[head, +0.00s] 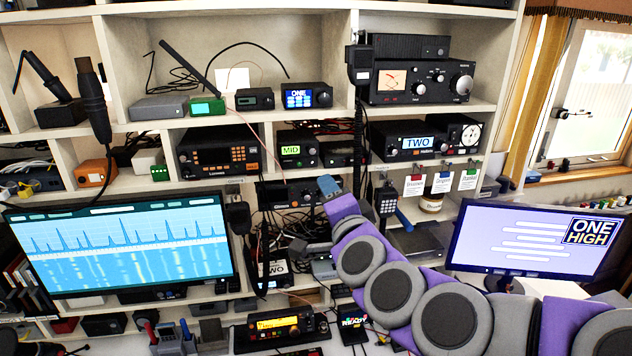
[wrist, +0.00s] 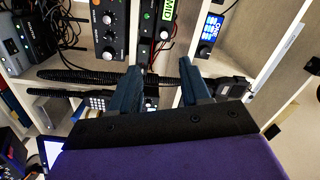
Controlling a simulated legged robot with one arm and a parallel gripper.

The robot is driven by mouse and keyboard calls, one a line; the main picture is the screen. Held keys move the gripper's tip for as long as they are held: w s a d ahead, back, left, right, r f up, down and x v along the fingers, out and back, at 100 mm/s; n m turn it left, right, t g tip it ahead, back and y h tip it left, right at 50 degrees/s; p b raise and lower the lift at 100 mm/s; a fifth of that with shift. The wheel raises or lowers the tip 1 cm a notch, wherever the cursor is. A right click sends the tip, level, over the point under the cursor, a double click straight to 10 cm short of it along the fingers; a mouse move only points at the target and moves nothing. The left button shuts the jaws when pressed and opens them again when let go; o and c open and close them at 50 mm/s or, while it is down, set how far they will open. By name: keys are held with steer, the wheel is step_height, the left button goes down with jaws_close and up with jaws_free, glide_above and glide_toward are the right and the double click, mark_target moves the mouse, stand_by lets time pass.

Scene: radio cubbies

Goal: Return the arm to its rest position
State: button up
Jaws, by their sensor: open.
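My gripper (wrist: 160,80) is open in the wrist view, its two dark blue fingers apart with nothing held between them. Black coiled cords and a shelf edge show beyond the fingers. In the head view my purple and grey arm (head: 400,290) stretches from the lower right toward the middle cubbies. Its far end is near the radios below the MID display (head: 291,150).
White cubbies hold radios, including the ONE display (head: 308,98) and TWO radio (head: 408,140). A handheld microphone (head: 361,62) hangs by its cord. A large monitor (head: 120,245) stands left, a ONE HIGH screen (head: 530,240) right. A radio with a yellow display (head: 277,325) sits below.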

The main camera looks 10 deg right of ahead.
steer(key=s+a+f+n+g+y, duration=0.2)
steer(key=s+a+f+n+g, duration=0.3)
steer(key=s+f, duration=0.15)
steer(key=s+a+f+n+g+y, duration=0.2)
steer(key=s+a+f+n+g, duration=0.25)
steer(key=f, duration=0.35)
steer(key=s+d+f+n+g+h, duration=0.1)
steer(key=s+d+f+g, duration=0.1)
steer(key=s, duration=0.6)
steer(key=s+d+f+n+g+h, duration=0.1)
steer(key=s+d+f+g+h, duration=0.1)
steer(key=s, duration=0.6)
steer(key=s+d+f+n+g+h, duration=0.1)
steer(key=s+d+f+g, duration=0.3)
steer(key=s, duration=0.4)
steer(key=shift+s+d+f+n+g+h, duration=0.3)
steer(key=shift+d+n+g, duration=0.35)
steer(key=shift+g, duration=0.6)
steer(key=shift+w, duration=0.15)
